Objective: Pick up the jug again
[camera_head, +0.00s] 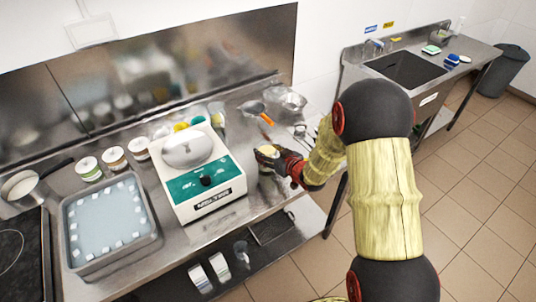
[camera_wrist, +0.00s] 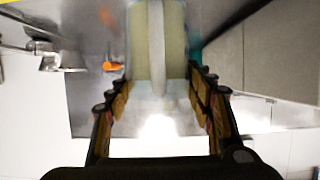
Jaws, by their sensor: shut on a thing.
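The jug (camera_wrist: 172,35) is a see-through vessel with pale yellow-green contents and a light handle. In the wrist view it fills the top middle, with the handle facing my camera. My gripper (camera_wrist: 160,88) has one finger on each side of it and is shut on it. In the head view the jug (camera_head: 266,152) is small and partly covered by my gripper (camera_head: 272,163), at the front right of the steel counter, beside the batch freezer. I cannot tell whether its base touches the counter.
The white and green batch freezer (camera_head: 216,200) stands left of the jug. An ice tray (camera_head: 150,245) and several small tubs (camera_head: 88,167) are further left. An orange-handled utensil (camera_head: 254,108) and a clear bowl (camera_head: 288,98) lie behind. A sink counter (camera_head: 405,68) stands at the back right.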

